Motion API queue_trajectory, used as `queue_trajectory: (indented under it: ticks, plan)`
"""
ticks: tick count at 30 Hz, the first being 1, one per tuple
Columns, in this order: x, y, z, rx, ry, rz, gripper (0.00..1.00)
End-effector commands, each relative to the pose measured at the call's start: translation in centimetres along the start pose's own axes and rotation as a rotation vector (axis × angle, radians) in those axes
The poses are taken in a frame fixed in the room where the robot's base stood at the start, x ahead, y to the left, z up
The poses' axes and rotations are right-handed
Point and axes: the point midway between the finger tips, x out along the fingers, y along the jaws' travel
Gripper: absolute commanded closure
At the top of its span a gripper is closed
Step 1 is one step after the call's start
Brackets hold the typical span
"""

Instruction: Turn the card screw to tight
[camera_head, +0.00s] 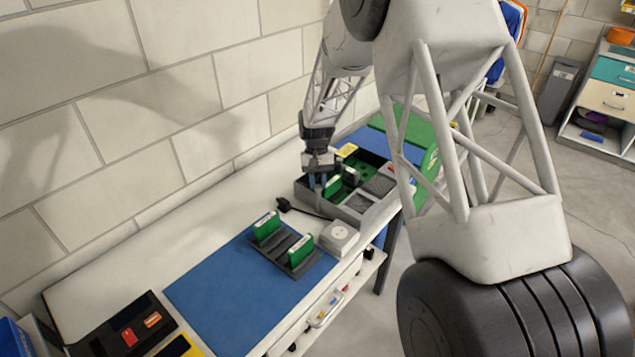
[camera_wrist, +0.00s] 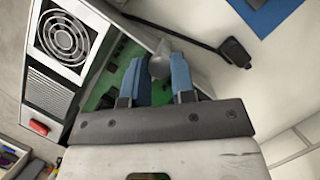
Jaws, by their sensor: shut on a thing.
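My gripper (camera_head: 318,186) reaches down at the near-left end of a grey open case (camera_head: 352,222) on the bench. In the wrist view, its two blue fingers (camera_wrist: 162,74) are shut on a small grey rounded piece, which looks like the card screw (camera_wrist: 158,62). The screw is at the edge of the case, beside the green board (camera_wrist: 128,76). Green cards (camera_head: 333,187) stand inside the case. The screw is hidden behind the fingers in the head view, and I cannot tell how tight it is.
A dark rack with two green cards (camera_head: 300,251) stands on the blue mat (camera_head: 215,283). A white box (camera_head: 339,237) and a black cable plug (camera_head: 283,204) are near the case. The wrist view shows the case's fan (camera_wrist: 64,38) and red switch (camera_wrist: 38,128). The wall is close behind.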

Motion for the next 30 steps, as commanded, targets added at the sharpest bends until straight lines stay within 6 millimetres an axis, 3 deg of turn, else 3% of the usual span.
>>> queue_trajectory:
  ticks: [17,18,22,30]
  plan:
    - [-0.04,0.02,0.0,0.045,0.001,-0.018,1.0]
    - [-0.04,0.02,0.0,0.044,0.001,-0.018,0.73]
    - [-0.03,0.02,0.0,0.044,0.001,-0.018,0.53]
    - [-0.01,0.03,0.0,0.044,0.0,-0.018,0.5]
